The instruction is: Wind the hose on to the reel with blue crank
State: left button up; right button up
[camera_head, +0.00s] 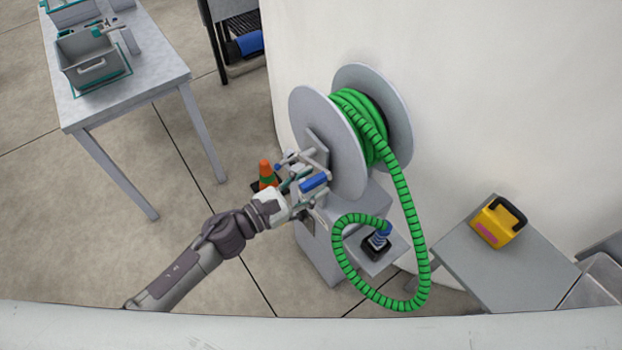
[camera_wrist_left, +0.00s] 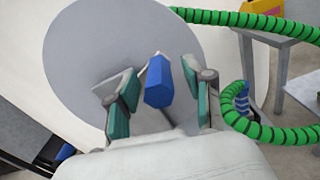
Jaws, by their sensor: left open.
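The reel in the head view has two grey discs (camera_head: 314,140) with the green hose (camera_head: 404,205) wound between them. A length of hose hangs off the reel's right side, loops low and rises to a blue end piece on a small grey stand. The blue crank handle (camera_head: 314,181) is on the reel's near face. My left gripper (camera_head: 301,180) is at the handle. In the left wrist view, the blue handle (camera_wrist_left: 158,82) lies between the open fingers (camera_wrist_left: 160,100), with gaps visible on both sides. My right gripper is not in view.
An orange cone (camera_head: 266,172) stands on the floor behind my left gripper. A table (camera_head: 150,75) with grey totes is at the upper left. A grey table (camera_head: 520,270) with a yellow case (camera_head: 497,222) is at the right. A pale curved wall is behind the reel.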

pick_arm(q)
grip_shut()
dwell(0.3)
